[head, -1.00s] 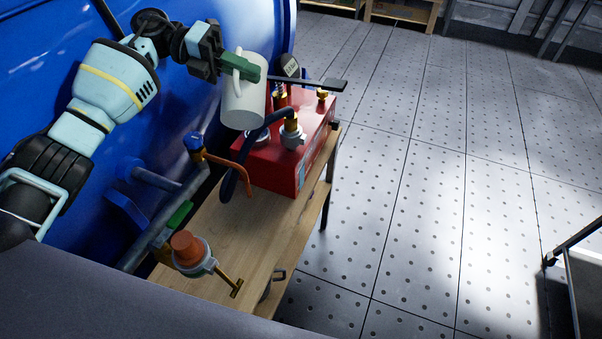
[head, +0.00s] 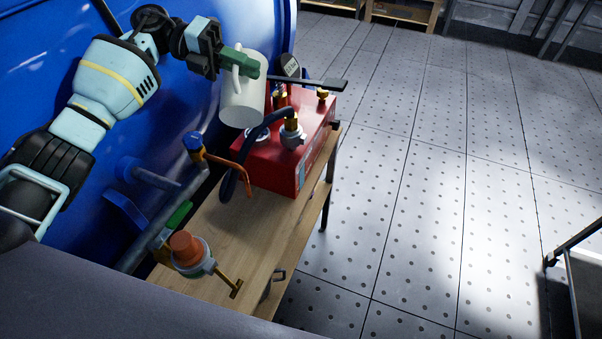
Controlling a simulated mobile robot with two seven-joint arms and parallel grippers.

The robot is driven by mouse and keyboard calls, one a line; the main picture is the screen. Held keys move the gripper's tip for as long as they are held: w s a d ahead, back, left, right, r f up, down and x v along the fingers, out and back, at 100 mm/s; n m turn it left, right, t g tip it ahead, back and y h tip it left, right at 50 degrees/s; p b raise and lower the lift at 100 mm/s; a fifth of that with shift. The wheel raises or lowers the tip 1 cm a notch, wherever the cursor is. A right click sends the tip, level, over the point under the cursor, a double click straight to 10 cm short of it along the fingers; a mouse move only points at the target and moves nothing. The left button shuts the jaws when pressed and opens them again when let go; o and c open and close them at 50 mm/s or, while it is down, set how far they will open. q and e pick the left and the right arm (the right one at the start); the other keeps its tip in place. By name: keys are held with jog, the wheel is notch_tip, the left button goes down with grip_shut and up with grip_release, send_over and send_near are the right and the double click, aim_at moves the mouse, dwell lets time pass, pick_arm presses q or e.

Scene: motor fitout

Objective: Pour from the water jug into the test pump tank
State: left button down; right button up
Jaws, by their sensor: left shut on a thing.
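The water jug (head: 243,104) is a white cylindrical jug with a handle. My left gripper (head: 240,62) is shut on the jug at its handle side, with green fingers across it. The jug is held close to upright, slightly tilted, over the left back part of the red test pump tank (head: 268,166). Its contents cannot be seen, and no stream of water shows. The tank sits on a wooden bench and carries a gauge, a dark lever, brass fittings and a dark hose. The jug hides part of the tank's top. My right gripper is out of view.
A large blue vessel (head: 60,50) stands behind my left arm. The wooden bench (head: 235,225) has bare room in front of the tank. A pipe with a blue-capped valve (head: 193,142) and an orange-capped fitting (head: 186,247) stands at the left. The perforated floor (head: 430,200) is clear.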

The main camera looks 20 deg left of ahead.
pick_arm(q)
jog(key=shift+w+r, duration=0.1)
jog(key=shift+r, duration=0.05)
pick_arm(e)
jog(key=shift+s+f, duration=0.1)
pick_arm(q)
jog(key=shift+w+r, duration=0.1)
jog(key=shift+r, duration=0.05)
jog(key=shift+w+a+r+n+b, duration=0.1)
jog(key=shift+w+r+n+b, duration=0.2)
jog(key=shift+n, duration=0.1)
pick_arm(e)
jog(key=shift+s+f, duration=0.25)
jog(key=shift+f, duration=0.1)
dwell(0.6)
pick_arm(q)
jog(key=shift+w+a+r+h, duration=0.1)
jog(key=shift+w+r+h, duration=0.05)
jog(key=shift+h, duration=0.15)
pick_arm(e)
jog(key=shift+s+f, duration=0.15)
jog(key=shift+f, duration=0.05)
pick_arm(q)
jog(key=shift+w, duration=0.1)
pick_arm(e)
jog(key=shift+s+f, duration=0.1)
